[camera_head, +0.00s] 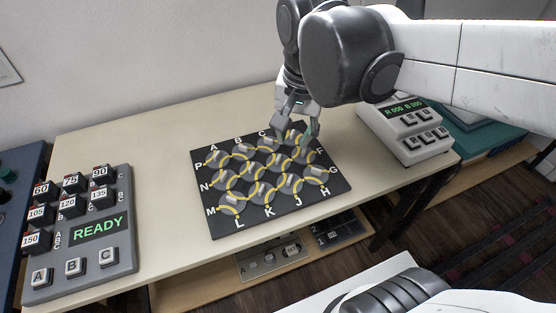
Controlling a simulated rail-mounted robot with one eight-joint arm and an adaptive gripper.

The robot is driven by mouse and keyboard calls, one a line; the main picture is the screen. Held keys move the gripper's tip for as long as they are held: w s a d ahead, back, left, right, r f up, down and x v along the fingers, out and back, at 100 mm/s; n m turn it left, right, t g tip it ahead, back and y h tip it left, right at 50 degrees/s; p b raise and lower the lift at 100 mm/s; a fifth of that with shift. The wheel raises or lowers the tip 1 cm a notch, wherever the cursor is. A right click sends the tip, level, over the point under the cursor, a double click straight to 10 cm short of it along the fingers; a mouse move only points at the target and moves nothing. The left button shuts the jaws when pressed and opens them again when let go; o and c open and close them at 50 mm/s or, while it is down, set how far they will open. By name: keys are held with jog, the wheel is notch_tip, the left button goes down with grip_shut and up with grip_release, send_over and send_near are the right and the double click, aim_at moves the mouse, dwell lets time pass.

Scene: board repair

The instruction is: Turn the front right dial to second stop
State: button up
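A black square board (204,222) lies on the table, edged with white letters. It bears rows of round grey dials with yellow curved lines. The dial at its front right corner (316,175), between letters G and H, is uncovered. My gripper (295,137) is over the back right part of the board, near the back right dials, away from the front right dial. Its two fingers point down and stand apart, with a gap between them. Whether they touch a dial cannot be told. The stops of the dials are too small to make out.
A grey console (124,247) with number keys and a READY display stands at the left. A white device (407,151) with buttons and a green display stands at the right, close to my arm. Panels (270,259) lie on a shelf below. The table front (180,255) is clear.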

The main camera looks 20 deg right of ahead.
aim_at(290, 179)
jog(key=f+b, duration=0.2)
jog(key=f, duration=0.3)
jog(key=f+m+g+b, duration=0.1)
jog(key=f+b, duration=0.1)
jog(key=f, duration=0.3)
jog(key=f+m+b, duration=0.1)
jog(key=f, duration=0.4)
jog(key=shift+w+g+b, duration=0.3)
jog(key=shift+w+b, duration=0.05)
jog(key=shift+b, duration=0.05)
jog(key=shift+c, duration=0.5)
grip_shut()
